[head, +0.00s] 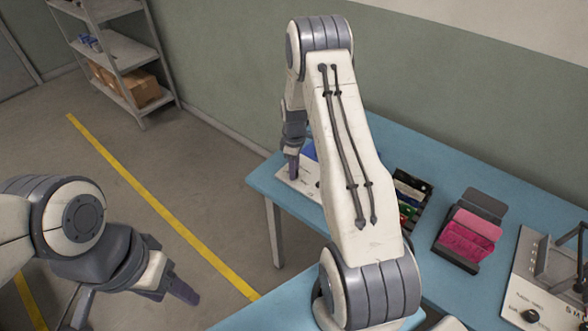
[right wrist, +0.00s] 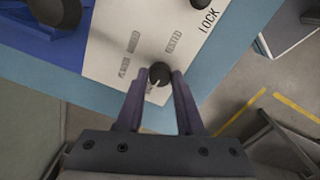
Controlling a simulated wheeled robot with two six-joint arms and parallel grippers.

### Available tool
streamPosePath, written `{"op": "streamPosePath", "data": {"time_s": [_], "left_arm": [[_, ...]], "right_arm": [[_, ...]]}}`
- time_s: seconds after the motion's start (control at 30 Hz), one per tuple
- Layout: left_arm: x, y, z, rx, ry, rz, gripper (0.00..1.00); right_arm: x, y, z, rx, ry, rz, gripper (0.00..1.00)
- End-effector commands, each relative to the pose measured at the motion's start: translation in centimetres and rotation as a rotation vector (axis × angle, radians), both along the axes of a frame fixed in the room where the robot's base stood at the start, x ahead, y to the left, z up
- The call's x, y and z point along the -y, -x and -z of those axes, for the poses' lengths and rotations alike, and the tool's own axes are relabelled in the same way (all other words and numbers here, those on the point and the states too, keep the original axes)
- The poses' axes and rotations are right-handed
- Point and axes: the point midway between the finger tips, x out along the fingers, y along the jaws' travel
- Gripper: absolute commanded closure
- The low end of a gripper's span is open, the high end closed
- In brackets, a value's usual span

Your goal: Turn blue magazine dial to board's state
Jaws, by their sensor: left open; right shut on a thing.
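The black dial knob (right wrist: 160,72) sits on a white panel (right wrist: 105,45) beside the blue magazine (right wrist: 25,22) in the right wrist view. My right gripper (right wrist: 160,80) is shut on the knob, a finger on each side. The knob's white mark points toward the fingers, near a partly hidden label; "TESTED" and "PLACED" labels are visible. In the head view, my right gripper (head: 291,165) is over the white panel (head: 292,184), and the magazine (head: 309,150) is mostly hidden by my arm. My left gripper (head: 180,290) is open, away from the table. I cannot make out a board.
The blue table (head: 400,150) also holds a black rack with coloured items (head: 410,195), a pink-lined case (head: 468,235) and a white fixture panel (head: 520,285) with its own knob. A shelf (head: 120,50) stands far left. The floor around my left gripper looks clear.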

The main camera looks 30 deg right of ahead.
Motion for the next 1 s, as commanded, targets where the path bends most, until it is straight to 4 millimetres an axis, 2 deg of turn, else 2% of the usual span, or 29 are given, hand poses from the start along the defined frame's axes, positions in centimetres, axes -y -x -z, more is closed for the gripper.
{"op": "streamPosePath", "data": {"time_s": [0.3, 0.77, 0.8, 0.83, 0.87, 1.0], "left_arm": [[0.00, 0.00, 0.04, 0.000, 0.000, 0.000, 0.41], [0.00, 0.00, 0.04, 0.000, 0.000, 0.000, 0.41], [0.00, 0.00, 0.04, 0.000, 0.000, 0.000, 0.41], [0.00, 0.00, 0.04, 0.000, 0.000, 0.000, 0.41], [0.00, 0.00, 0.04, 0.000, 0.000, 0.000, 0.41], [0.00, 0.00, 0.05, 0.000, 0.000, 0.000, 0.41]], "right_arm": [[0.04, 0.06, -0.07, -0.001, 0.000, -0.091, 1.00], [0.04, 0.05, -0.07, -0.001, 0.000, -0.102, 1.00], [0.04, 0.05, -0.07, -0.001, 0.000, -0.102, 0.52], [0.05, 0.05, -0.08, -0.001, 0.000, -0.101, 0.41], [0.05, 0.04, -0.07, -0.001, 0.000, -0.101, 0.33], [0.01, 0.01, -0.05, 0.000, 0.000, -0.102, 0.33]]}}
